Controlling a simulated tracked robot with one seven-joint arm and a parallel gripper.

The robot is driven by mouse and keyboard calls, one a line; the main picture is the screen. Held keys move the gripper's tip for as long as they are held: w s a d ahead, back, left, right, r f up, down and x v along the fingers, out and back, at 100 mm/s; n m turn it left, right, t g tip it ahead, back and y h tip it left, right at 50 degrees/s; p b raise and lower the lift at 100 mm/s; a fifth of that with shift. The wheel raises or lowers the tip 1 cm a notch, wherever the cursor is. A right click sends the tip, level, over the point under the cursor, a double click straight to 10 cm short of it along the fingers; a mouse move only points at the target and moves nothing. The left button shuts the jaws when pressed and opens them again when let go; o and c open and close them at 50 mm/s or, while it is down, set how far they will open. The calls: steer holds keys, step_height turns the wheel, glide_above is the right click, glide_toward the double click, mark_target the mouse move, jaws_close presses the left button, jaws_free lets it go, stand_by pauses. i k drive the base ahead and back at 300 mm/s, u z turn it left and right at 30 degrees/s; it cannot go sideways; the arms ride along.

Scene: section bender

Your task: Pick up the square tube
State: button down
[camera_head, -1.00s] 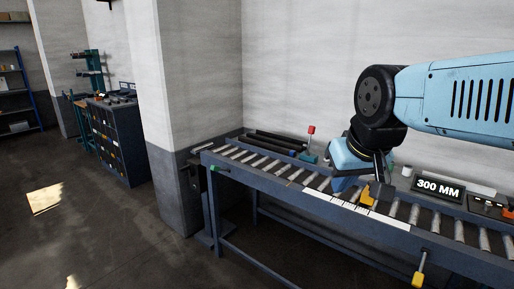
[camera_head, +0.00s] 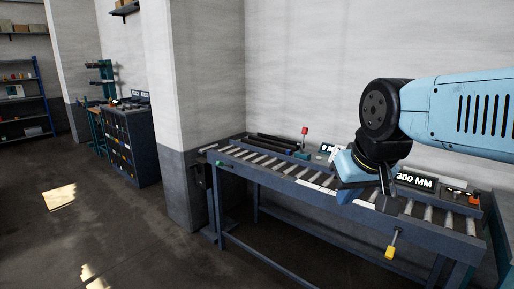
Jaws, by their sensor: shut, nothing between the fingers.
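Dark long bars (camera_head: 278,144) lie in a rack at the back left of the roller table; I cannot tell which, if any, is the square tube. My gripper (camera_head: 386,199) hangs over the right half of the roller table, well to the right of the bars. Its blue body and dark lower end show. It is shut and holds nothing. My arm hides part of the rollers and of the wall behind.
The roller table (camera_head: 268,180) has a yellow handle (camera_head: 391,247) at its front and a red-knobbed lever (camera_head: 304,138) behind. A "300 MM" display (camera_head: 414,181) stands at the back right. A drawer cabinet (camera_head: 132,144) stands left of the pillar (camera_head: 187,110). The left floor is clear.

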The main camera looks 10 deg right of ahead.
mark_target(288, 152)
steer(key=z, duration=0.2)
steer(key=i, duration=0.9)
steer(key=u, duration=0.1)
